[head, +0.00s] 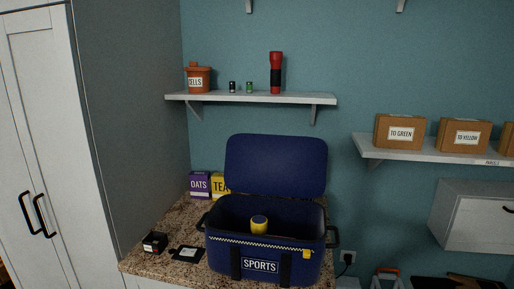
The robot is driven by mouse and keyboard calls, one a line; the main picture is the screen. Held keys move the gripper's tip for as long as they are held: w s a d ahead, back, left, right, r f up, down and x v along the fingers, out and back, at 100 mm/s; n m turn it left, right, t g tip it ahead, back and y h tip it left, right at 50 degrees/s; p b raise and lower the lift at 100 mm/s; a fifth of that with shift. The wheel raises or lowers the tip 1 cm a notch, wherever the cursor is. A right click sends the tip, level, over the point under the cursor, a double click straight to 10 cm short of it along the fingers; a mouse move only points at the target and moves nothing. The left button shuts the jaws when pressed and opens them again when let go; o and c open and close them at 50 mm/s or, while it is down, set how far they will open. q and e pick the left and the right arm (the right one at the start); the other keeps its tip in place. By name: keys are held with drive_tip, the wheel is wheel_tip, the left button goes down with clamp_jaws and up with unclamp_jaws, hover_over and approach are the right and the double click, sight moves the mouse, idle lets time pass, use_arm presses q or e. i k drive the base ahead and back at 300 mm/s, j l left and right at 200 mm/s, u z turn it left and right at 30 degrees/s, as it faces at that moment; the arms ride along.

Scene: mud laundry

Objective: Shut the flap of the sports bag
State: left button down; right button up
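The dark blue sports bag (220,264) stands on the speckled counter, its front label reading SPORTS. Its flap (276,164) is open and stands nearly upright at the back of the bag. A yellow and dark cylindrical object (259,225) shows inside the bag. A zip with a yellow pull (306,254) runs along the front rim. Neither of my grippers is in the head view.
Purple OATS (200,184) and yellow TEA (220,184) boxes stand behind the bag's left side. A small black box (154,243) and a flat dark item (187,253) lie left of it. A shelf (250,98) hangs above the flap; a tall cabinet (120,120) stands left.

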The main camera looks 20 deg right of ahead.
sight(292, 166)
drive_tip(key=l+u, duration=1.1)
drive_tip(key=u, duration=0.15)
